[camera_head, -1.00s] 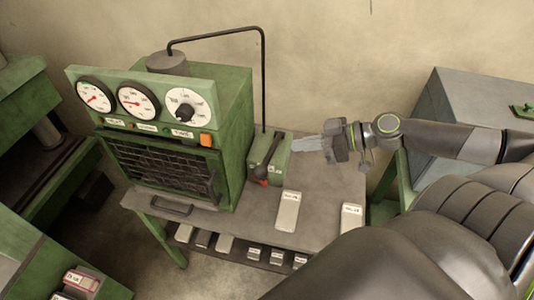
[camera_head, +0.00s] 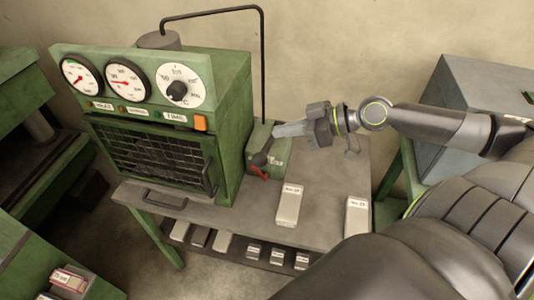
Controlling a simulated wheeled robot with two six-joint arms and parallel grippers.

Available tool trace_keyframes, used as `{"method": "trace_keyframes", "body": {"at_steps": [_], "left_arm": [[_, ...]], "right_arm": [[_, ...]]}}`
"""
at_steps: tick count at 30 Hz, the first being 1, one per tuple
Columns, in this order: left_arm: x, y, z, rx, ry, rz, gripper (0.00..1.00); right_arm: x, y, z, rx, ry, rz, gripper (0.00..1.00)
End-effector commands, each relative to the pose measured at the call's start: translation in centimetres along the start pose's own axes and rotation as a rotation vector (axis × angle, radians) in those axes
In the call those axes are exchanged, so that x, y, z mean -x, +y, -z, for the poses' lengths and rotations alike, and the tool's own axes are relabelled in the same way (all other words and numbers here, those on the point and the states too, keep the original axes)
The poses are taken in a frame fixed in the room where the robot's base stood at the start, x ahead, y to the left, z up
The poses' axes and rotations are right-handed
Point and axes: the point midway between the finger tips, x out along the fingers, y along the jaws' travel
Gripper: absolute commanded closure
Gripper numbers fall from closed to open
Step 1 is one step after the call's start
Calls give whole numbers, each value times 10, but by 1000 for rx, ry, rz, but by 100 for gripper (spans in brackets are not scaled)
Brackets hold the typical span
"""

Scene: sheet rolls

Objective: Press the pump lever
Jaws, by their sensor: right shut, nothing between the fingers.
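The pump is a small green box (camera_head: 272,166) on the grey table, right of the large green machine. Its dark lever (camera_head: 262,157) is on the front left side, with a red part (camera_head: 259,173) at the bottom. My right gripper (camera_head: 278,132) reaches in from the right, shut and empty. Its grey fingertips overlap the top of the pump near the upper end of the lever. I cannot tell whether they touch it. My left gripper is not in view.
The green machine (camera_head: 225,90) carries several dials, an orange switch (camera_head: 200,123) and a grille. A thin black pipe (camera_head: 263,60) rises behind the pump. Two pale labelled blocks (camera_head: 289,206) (camera_head: 356,217) lie on the table (camera_head: 325,190). A grey cabinet (camera_head: 465,90) stands at right.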

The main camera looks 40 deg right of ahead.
Motion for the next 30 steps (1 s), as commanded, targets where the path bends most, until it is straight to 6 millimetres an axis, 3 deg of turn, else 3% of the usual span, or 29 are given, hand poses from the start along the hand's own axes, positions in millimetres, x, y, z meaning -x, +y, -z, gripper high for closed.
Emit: {"method": "trace_keyframes", "body": {"at_steps": [1,20,30], "left_arm": [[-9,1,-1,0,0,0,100],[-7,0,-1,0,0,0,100],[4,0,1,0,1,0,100]], "right_arm": [[-5,1,-3,3,3,-1,100],[-51,0,2,-3,5,1,100],[-60,0,-32,-4,0,0,100]]}}
